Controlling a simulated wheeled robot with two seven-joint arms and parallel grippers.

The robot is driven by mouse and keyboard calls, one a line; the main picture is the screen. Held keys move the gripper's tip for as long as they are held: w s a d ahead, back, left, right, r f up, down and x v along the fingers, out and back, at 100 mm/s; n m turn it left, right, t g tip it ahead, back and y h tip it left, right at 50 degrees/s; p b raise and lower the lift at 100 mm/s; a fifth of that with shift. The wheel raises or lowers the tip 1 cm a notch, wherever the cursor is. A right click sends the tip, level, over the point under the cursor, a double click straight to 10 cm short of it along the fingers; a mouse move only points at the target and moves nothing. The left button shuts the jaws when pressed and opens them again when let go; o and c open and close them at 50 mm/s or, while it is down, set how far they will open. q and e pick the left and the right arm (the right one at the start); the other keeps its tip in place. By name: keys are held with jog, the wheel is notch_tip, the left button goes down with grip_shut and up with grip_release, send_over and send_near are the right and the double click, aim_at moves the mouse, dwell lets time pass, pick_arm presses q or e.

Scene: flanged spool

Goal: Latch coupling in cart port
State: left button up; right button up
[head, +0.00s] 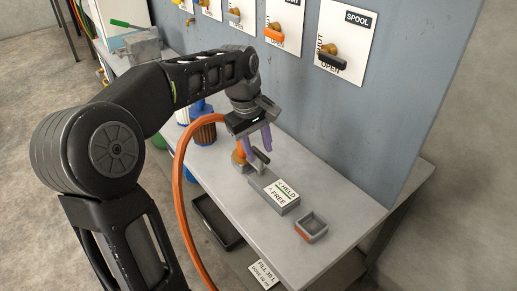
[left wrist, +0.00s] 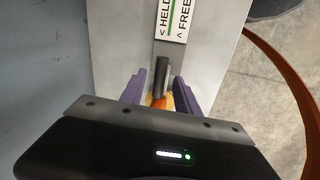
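My left gripper (head: 256,140), with purple fingers, points down over the cart top at the port. In the left wrist view the fingers (left wrist: 159,95) stand apart, with gaps on both sides of what lies between them. The orange coupling end (left wrist: 158,102) shows low between them, partly hidden by the gripper body. A dark grey latch lever (left wrist: 162,70) lies just beyond it, in line with the gap; it also shows in the head view (head: 262,156). I cannot tell whether a finger touches the lever. My right gripper is not in view.
A block with a HELD/FREE label (head: 281,192) lies beside the port. A small grey tray (head: 311,228) stands nearer the front. The orange hose (head: 178,165) loops off the cart's left side. A blue wall panel (head: 395,100) with valve plates rises behind.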

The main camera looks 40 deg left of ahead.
pick_arm(q)
jog(key=shift+f, duration=0.1)
jog(key=shift+c, duration=0.5)
grip_shut()
